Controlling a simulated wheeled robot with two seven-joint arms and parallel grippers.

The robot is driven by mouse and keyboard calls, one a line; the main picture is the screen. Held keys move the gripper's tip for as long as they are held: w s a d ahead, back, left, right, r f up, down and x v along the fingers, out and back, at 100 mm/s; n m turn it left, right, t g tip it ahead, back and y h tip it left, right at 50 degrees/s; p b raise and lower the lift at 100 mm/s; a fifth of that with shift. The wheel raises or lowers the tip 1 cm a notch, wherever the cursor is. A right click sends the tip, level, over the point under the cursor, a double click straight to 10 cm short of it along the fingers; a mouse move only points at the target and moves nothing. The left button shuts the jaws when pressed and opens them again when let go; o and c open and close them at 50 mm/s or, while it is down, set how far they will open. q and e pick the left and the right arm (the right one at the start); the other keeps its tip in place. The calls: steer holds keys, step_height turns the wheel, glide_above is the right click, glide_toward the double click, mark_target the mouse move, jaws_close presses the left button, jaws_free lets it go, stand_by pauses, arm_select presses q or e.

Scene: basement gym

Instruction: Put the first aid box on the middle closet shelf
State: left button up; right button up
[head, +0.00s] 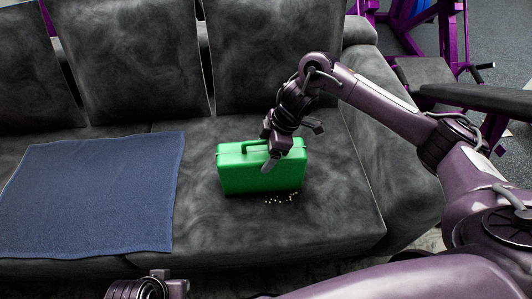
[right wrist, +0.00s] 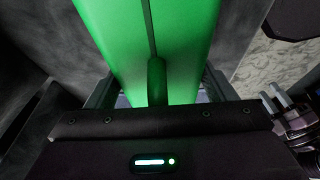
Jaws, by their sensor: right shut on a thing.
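The first aid box is a green case (head: 262,172) standing upright on the right seat of the dark grey sofa, its handle on top. My right gripper (head: 272,157) is at the top right part of the case and is shut on it. In the right wrist view the green case (right wrist: 150,40) fills the space ahead of the gripper (right wrist: 158,98), with its handle running in between the fingers. My left gripper (head: 150,287) shows only in part at the bottom edge of the head view, and its jaws cannot be made out. No closet shelf is in view.
The sofa (head: 335,190) has tall back cushions and a right armrest. A blue towel (head: 90,195) lies on its left seats. Small pale bits (head: 281,198) lie in front of the case. Purple gym equipment (head: 450,40) with a black pad stands at the right.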

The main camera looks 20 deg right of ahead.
steer(key=shift+f, duration=0.15)
steer(key=o, duration=2)
steer(key=shift+f, duration=0.1)
